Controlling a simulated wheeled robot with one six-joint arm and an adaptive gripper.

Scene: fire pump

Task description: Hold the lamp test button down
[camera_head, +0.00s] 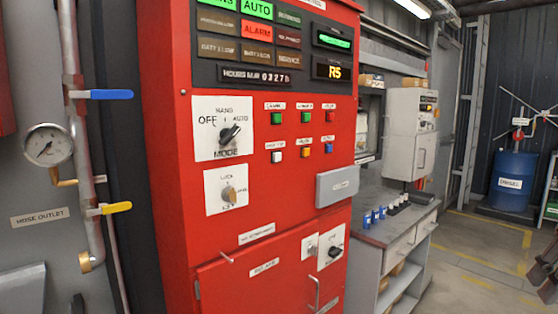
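The red pump control cabinet (262,205) fills the middle of the view. The top row has two green buttons (277,118) and a red button (330,117). The lower row has a white button (277,157), an amber button (305,152) and a blue button (328,148). Their labels are too small to read surely, so I cannot confirm which is the lamp test button. Nothing touches these buttons. A dark grey-brown part at the lower right edge may be my gripper (548,288); its fingers cannot be made out.
Above the buttons, AUTO (257,9) is lit green and ALARM (257,30) red; several other panels are dim. The mode knob (229,134) sits left of the buttons. A grey box (337,186) juts out below them. A workbench (395,232) stands right; floor beyond is open.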

